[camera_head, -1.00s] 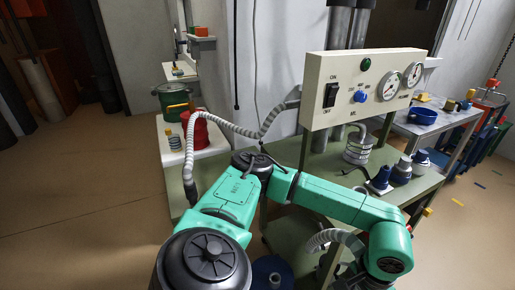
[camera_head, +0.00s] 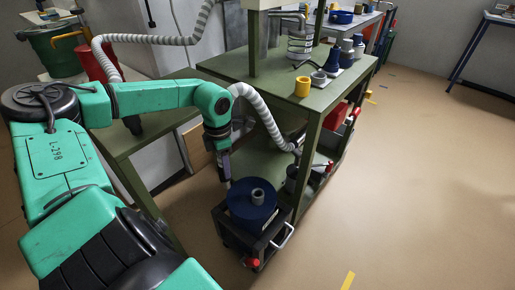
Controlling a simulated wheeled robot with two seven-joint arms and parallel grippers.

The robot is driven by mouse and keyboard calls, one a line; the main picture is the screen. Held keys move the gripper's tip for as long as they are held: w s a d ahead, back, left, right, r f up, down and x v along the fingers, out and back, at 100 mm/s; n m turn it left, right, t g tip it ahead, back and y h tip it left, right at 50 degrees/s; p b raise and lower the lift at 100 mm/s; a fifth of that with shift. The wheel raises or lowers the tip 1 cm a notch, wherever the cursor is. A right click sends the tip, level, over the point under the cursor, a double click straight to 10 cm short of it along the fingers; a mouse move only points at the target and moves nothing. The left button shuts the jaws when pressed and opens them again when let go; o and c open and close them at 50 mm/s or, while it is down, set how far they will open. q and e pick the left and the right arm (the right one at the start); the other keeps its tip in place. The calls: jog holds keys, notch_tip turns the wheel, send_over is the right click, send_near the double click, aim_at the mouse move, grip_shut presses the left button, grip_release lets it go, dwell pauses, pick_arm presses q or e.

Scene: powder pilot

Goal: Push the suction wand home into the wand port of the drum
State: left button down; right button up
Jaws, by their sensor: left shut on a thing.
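The blue drum (camera_head: 238,207) sits low in a dark wheeled frame (camera_head: 272,243). A short grey round port (camera_head: 258,197) stands up on its top. My left gripper (camera_head: 219,143) points down above and to the left of the drum, shut on a slim grey-purple piece (camera_head: 225,166) that looks like the suction wand. Its lower end is close to the drum's back left rim; I cannot tell whether they touch. A grey ribbed hose (camera_head: 264,112) arcs from beside my wrist down to the right. My right gripper is out of view.
A green bench (camera_head: 222,66) stands behind the drum, with a yellow cup (camera_head: 302,87) and several small containers on it. Its leg (camera_head: 306,160) rises right of the drum. The floor (camera_head: 410,190) to the right is clear.

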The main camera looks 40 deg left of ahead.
pick_arm(q)
jog(key=w+d+f+n+b, duration=0.4)
jog(key=w+n+b, duration=0.4)
jog(key=n+b, duration=0.4)
jog(key=shift+w+d+f+n, duration=0.2)
jog(key=shift+w+d+n, duration=0.2)
jog(key=shift+d+n, duration=0.5)
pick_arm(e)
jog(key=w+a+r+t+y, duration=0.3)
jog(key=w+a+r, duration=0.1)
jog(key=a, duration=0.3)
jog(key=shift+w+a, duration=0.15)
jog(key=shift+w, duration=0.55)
pick_arm(q)
jog(key=shift+a, duration=0.15)
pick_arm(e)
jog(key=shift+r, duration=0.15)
